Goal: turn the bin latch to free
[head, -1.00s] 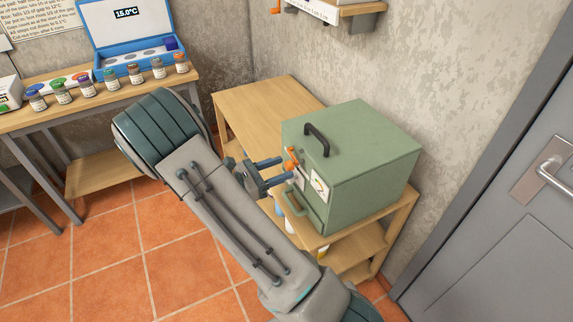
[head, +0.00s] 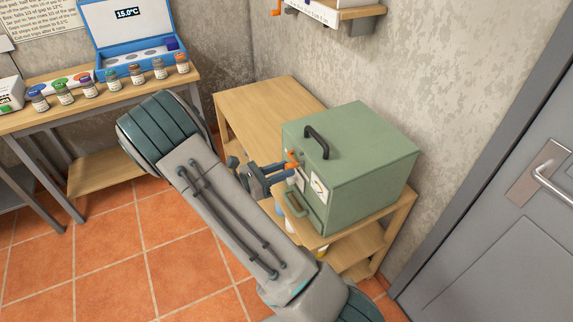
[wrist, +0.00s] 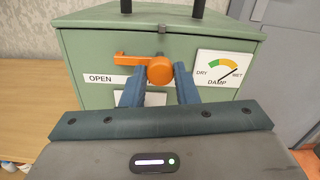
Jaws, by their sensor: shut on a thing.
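The green bin (head: 350,165) stands on a wooden shelf unit. Its orange latch (wrist: 158,70) is on the front face, with a round hub and a lever lying nearly level to the left. The lever lies just above a white label (wrist: 105,79) reading OPEN. My gripper (head: 284,170) is at the bin's front, and its two blue fingers are shut on the latch from either side of the hub. The latch also shows in the head view (head: 293,158), small and partly hidden by the fingers. Part of another label below the hub is hidden by my gripper.
A dial (wrist: 217,70) marked DRY, WET and DAMP is right of the latch. The bin has a black top handle (head: 317,140) and a green front handle (head: 296,203). A bench (head: 100,98) with jars stands left, a grey door (head: 490,220) right. Tiled floor is clear at lower left.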

